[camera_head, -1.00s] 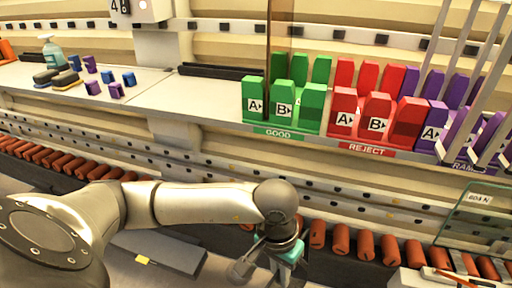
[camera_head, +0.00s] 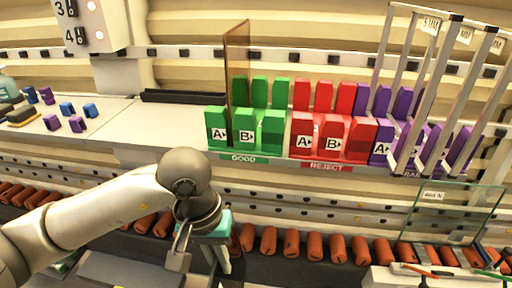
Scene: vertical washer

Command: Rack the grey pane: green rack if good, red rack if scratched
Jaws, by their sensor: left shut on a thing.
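My left gripper (camera_head: 222,262) points down over the roller conveyor at the lower middle. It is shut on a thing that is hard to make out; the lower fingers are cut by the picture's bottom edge. The green rack (camera_head: 217,132), marked GOOD with slots A and B, stands on the shelf behind the gripper. A tinted brownish pane (camera_head: 237,62) stands upright in its left part. The red rack (camera_head: 303,137), marked REJECT, is just right of it, with no pane visible in it. I cannot pick out a grey pane for certain. My right gripper is not in view.
A purple rack (camera_head: 381,152) with tall metal frames (camera_head: 428,95) stands right of the red one. A clear labelled pane (camera_head: 450,212) stands at the right. Orange rollers (camera_head: 315,247) run along the front. Small blue and purple blocks (camera_head: 77,124) lie on the left shelf.

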